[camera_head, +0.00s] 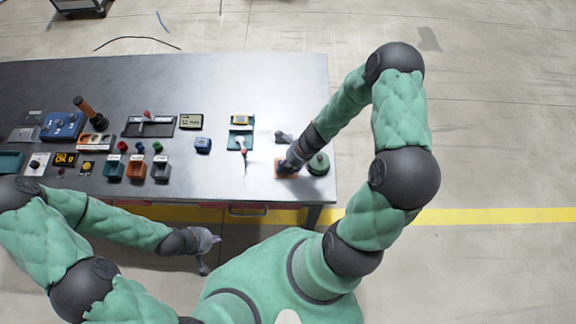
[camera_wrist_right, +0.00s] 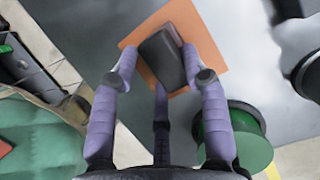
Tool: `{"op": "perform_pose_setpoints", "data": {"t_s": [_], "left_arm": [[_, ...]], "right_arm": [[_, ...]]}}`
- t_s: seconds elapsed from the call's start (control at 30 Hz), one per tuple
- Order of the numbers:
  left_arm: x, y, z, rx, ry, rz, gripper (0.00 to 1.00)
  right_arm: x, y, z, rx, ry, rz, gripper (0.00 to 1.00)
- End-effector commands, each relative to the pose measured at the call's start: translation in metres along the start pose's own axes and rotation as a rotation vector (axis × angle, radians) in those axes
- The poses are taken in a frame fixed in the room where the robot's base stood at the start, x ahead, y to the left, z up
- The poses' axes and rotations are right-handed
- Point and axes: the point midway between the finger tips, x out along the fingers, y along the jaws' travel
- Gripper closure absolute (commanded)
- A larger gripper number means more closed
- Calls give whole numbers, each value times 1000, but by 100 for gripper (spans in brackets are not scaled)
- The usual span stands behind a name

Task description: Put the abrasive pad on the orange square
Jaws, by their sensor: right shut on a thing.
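The abrasive pad (camera_wrist_right: 163,60) is a dark grey block between the fingertips of my right gripper (camera_wrist_right: 163,78) in the right wrist view. It lies over the orange square (camera_wrist_right: 214,68), turned at an angle to it; whether it touches the square I cannot tell. In the head view the orange square (camera_head: 279,174) is near the table's front right corner, mostly covered by my right gripper (camera_head: 287,169), which hides the pad there. My left gripper (camera_head: 207,250) is empty, its fingers apart, off the table's front edge.
A green spool-like thing (camera_head: 319,164) stands right beside the orange square, close to a right finger. A teal tray (camera_head: 233,139) with a white-handled tool lies to the left. Coloured bins (camera_head: 137,168) and boxes fill the table's left half. The table's back right is clear.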

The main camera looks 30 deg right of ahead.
Motion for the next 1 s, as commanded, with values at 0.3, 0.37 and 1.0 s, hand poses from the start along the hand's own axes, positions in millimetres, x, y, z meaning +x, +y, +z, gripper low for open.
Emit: {"op": "perform_pose_setpoints", "data": {"t_s": [0.3,0.37,1.0], "left_arm": [[1,0,0,0,1,0,100],[2,-1,0,0,1,0,100],[-5,2,0,0,1,0,100]], "right_arm": [[1,-1,0,0,0,-2,85],[3,-1,-1,0,0,-2,85],[-8,-1,1,0,0,-2,31]]}}
